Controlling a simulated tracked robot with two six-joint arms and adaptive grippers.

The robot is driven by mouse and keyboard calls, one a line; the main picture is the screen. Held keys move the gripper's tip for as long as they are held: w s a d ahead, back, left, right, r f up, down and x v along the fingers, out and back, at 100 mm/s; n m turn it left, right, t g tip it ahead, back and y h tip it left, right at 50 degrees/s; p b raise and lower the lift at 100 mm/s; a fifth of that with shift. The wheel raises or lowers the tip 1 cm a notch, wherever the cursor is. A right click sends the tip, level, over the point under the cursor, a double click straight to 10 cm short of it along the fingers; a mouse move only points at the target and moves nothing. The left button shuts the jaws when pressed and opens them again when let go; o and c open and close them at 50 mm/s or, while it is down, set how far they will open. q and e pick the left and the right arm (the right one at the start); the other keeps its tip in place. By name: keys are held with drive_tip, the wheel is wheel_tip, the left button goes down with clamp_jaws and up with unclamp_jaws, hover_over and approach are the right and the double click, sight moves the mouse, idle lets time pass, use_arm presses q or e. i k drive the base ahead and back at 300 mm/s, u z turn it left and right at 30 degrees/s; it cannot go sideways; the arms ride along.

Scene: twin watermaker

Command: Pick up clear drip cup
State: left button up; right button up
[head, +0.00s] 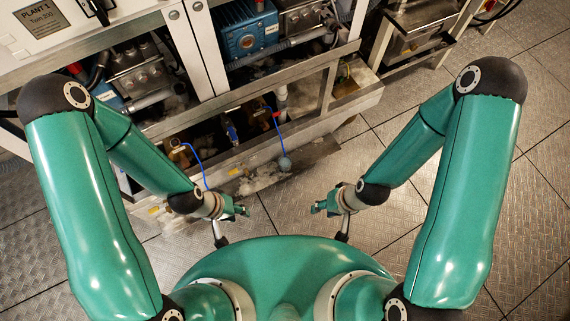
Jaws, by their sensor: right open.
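I cannot make out a clear drip cup for certain. A small rounded grey-blue thing (285,164) sits at the lower end of a thin blue line, by the front edge of the machine's base; it is too small to tell whether it is the cup. My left gripper (240,209) is low in front of the machine, below and left of that thing; its fingers are too small to read. My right gripper (319,207) is open, below and right of that thing. Both grippers are apart from it, and I see nothing held.
The white machine frame (190,40) labelled PLANT 1 stands ahead, with a blue pump (246,35) inside. A second thin blue line (195,160) hangs near my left wrist. The base ledge has pale, wet-looking patches. Tiled metal floor (535,215) is clear at right.

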sight(284, 162)
drive_tip(key=z, duration=0.1)
drive_tip(key=i, duration=0.2)
drive_tip(key=u, duration=2.7)
drive_tip(key=k, duration=1.8)
drive_tip(key=z, duration=0.8)
drive_tip(key=i, duration=1)
drive_tip(key=u, duration=0.1)
